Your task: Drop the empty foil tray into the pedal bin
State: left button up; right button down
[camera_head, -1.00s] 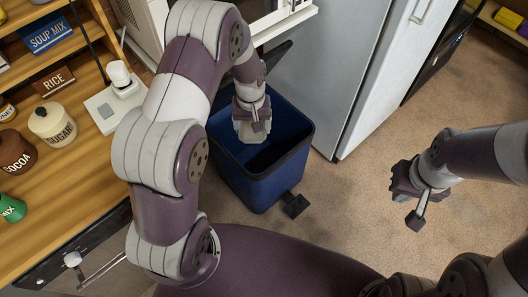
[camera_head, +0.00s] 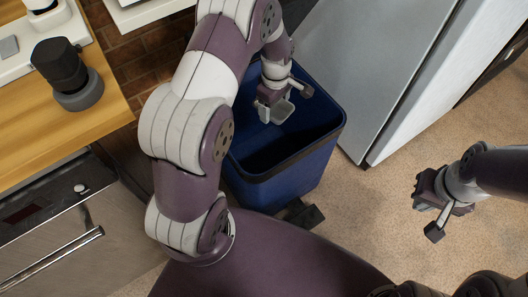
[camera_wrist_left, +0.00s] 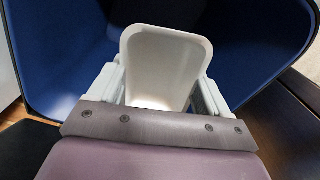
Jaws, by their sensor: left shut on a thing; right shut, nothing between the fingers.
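The blue pedal bin (camera_head: 318,160) stands open on the floor in the middle of the head view; its blue inside wall (camera_wrist_left: 60,60) fills much of the left wrist view. My left gripper (camera_head: 272,103) is over the bin's mouth, shut on the pale foil tray (camera_head: 284,111). The tray (camera_wrist_left: 165,62) shows upright between the fingers in the left wrist view, with the bin's wall around it. I cannot tell whether the tray is above or below the rim. My right gripper (camera_head: 430,193) is shut and empty, out over the floor to the right.
A grey fridge (camera_head: 365,60) stands close behind the bin. A wooden counter (camera_head: 80,120) with a black appliance (camera_head: 65,72) is at the left, above an oven front (camera_head: 50,225). The dark pedal (camera_head: 305,213) juts out at the bin's front. Open floor (camera_head: 375,220) lies to the right.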

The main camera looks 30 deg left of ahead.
pick_arm(q)
notch_tip(320, 180, down, 2)
jog(key=shift+f+b, duration=0.1)
jog(key=shift+b, duration=0.5)
pick_arm(e)
notch_tip(320, 180, down, 2)
jog(key=shift+f, duration=0.1)
pick_arm(q)
jog(key=o, duration=1)
jog(key=shift+c, duration=0.2)
notch_tip(320, 180, up, 13)
jog(key=p, duration=0.5)
pick_arm(e)
notch_tip(320, 180, up, 5)
jog(key=shift+r, duration=0.15)
